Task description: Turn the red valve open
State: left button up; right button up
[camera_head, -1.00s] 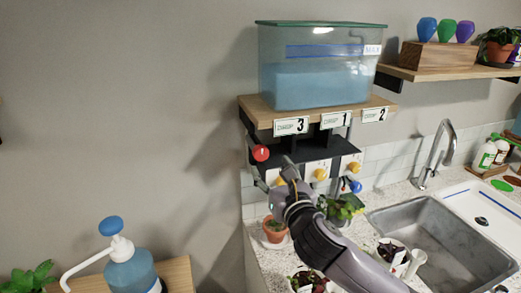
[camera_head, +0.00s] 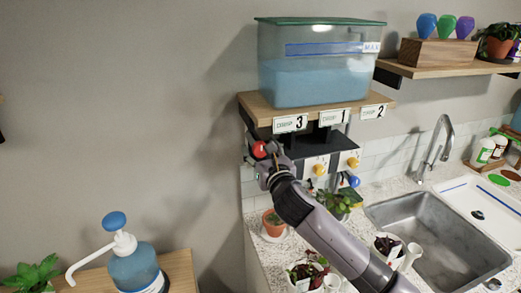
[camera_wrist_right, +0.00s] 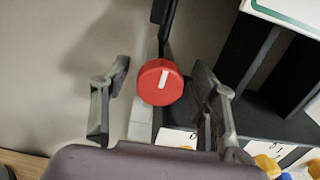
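The red valve (camera_head: 259,149) is a round knob at the left end of the valve rack under the water tank. In the right wrist view the red valve (camera_wrist_right: 161,82) shows a white line, tilted slightly from upright. My right gripper (camera_head: 265,160) is at the red valve in the head view. In the right wrist view my right gripper (camera_wrist_right: 160,100) is open, one finger on each side of the knob, with a gap visible on both sides. My left gripper is not in view.
A tank of blue water (camera_head: 318,75) stands on a wooden shelf (camera_head: 262,110) with numbered tags. Yellow knobs (camera_head: 319,169) and a blue knob (camera_head: 354,181) are to the right. Potted plants and a sink (camera_head: 435,235) are below. A pump bottle (camera_head: 135,268) stands at lower left.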

jog(key=c, duration=1.1)
jog(key=shift+c, duration=0.2)
jog(key=shift+m, duration=0.4)
jog(key=m+p, duration=0.1)
jog(key=m, duration=0.1)
jog(key=shift+m, duration=0.4)
jog(key=m, duration=0.4)
jog(key=shift+m+p, duration=0.3)
jog(key=shift+p, duration=0.05)
jog(key=m, duration=0.4)
jog(key=shift+m, duration=0.3)
jog(key=m, duration=0.5)
jog(key=shift+f, duration=0.1)
